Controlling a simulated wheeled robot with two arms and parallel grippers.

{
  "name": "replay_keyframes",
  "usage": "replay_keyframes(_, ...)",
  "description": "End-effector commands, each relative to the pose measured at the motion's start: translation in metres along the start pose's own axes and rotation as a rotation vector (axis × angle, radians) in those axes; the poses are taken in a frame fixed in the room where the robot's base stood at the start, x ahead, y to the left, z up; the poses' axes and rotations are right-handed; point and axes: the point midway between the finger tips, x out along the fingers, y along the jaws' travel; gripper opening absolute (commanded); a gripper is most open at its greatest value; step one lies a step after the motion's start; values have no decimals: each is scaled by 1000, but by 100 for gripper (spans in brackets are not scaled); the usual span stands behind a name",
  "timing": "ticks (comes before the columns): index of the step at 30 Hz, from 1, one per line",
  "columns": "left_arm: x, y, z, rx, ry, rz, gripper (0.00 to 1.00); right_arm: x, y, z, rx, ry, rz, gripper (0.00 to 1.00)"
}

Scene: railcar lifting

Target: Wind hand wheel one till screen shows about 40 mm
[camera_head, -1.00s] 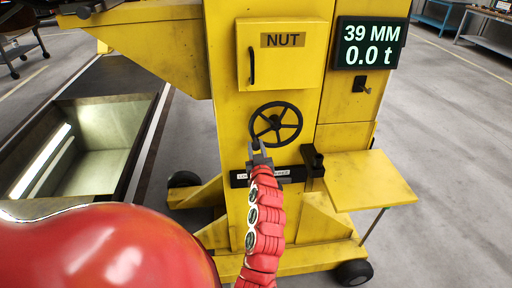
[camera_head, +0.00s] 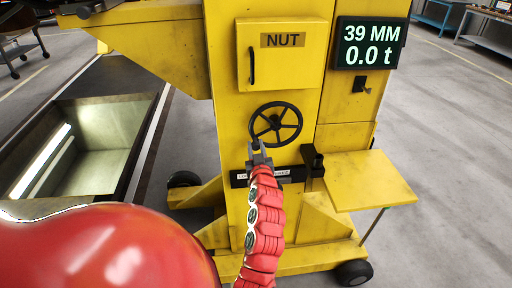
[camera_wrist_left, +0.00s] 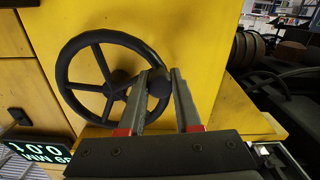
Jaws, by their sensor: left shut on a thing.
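The black hand wheel (camera_head: 276,124) is mounted on the front of the yellow lifting column, below the NUT cabinet. It also shows in the left wrist view (camera_wrist_left: 110,76). My left gripper (camera_head: 259,148) is at the wheel's lower left rim, shut on the wheel's round knob (camera_wrist_left: 159,83), which sits between the two fingers in the left wrist view. The dark screen (camera_head: 368,44) at the upper right of the column reads 39 MM and 0.0 t. My right gripper is not in view.
The NUT cabinet (camera_head: 281,54) is above the wheel. A black bracket (camera_head: 313,160) and a yellow side shelf (camera_head: 359,180) are at the lower right. An open floor pit (camera_head: 98,165) is at the left. Grey floor lies clear at the right.

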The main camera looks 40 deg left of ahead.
Motion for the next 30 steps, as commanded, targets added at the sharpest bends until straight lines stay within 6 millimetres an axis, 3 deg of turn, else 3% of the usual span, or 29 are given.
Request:
replay_keyframes(11,0,-3,-18,190,5,3,0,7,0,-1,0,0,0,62)
replay_keyframes(30,0,1,-67,772,3,2,0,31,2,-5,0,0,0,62)
